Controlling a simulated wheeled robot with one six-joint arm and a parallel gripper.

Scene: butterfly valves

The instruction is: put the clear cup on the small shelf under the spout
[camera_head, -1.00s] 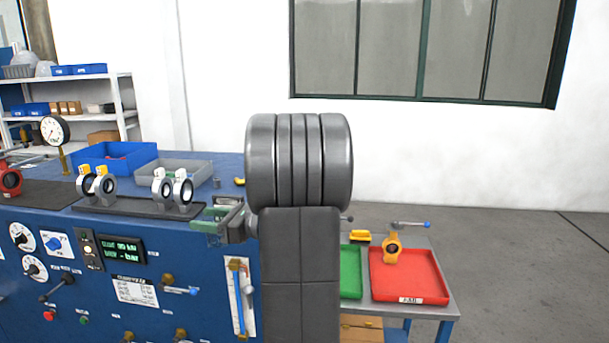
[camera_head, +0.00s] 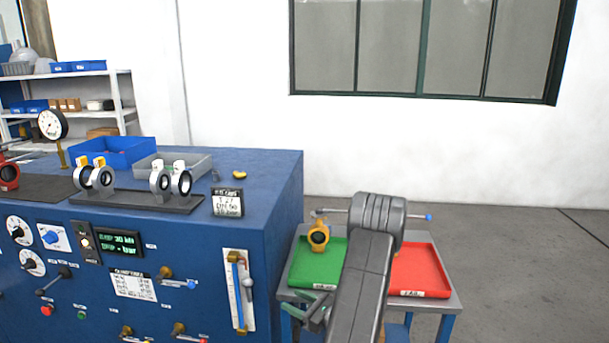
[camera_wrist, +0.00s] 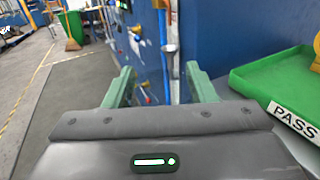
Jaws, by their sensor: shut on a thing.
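My gripper (camera_head: 320,310) is low in front of the side table, beside the bench's right side, in the head view. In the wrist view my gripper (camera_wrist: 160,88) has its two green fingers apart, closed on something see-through. I take this as the clear cup, but its outline barely shows and I cannot tell its tilt. The bench's blue front panel shows between and beyond the fingers. I cannot make out the spout or the small shelf with certainty in either view.
The blue bench (camera_head: 275,235) carries butterfly valves (camera_head: 172,182) and trays. The side table holds a green tray (camera_head: 303,275), also in the wrist view (camera_wrist: 245,85), and a red tray (camera_head: 425,265). An orange valve (camera_head: 318,236) is at the green tray. Open floor (camera_head: 540,270) lies right.

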